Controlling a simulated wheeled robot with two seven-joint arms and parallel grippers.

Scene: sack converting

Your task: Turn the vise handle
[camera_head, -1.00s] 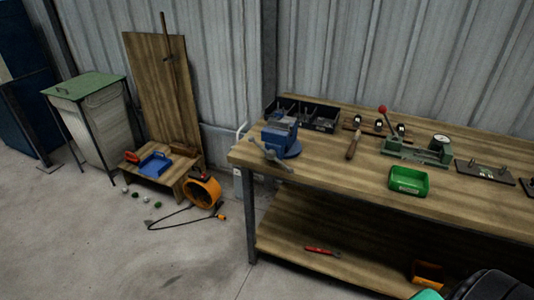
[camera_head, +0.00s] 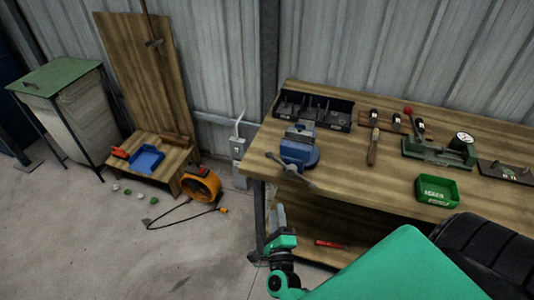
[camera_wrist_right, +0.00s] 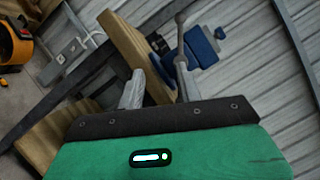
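The blue vise (camera_head: 300,150) stands at the left end of the workbench top. Its grey handle (camera_head: 288,170) sticks out over the front left edge, slanting down to the right. My right gripper (camera_head: 279,213) is in front of and below the handle, apart from it, with its fingers pointing up. In the right wrist view its two grey fingers (camera_wrist_right: 158,78) are spread with nothing seen between them. The vise (camera_wrist_right: 202,45) shows beyond the fingers there, with the handle (camera_wrist_right: 180,38) close to the line of the right finger. My left gripper is not in view.
The wooden workbench (camera_head: 340,175) carries a black bin tray (camera_head: 340,118), a wooden-handled tool (camera_head: 373,148), a green tray (camera_head: 437,190) and a green press (camera_head: 440,150). A red tool (camera_head: 330,244) lies on the lower shelf. An orange blower (camera_head: 200,186) stands on the floor, left.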

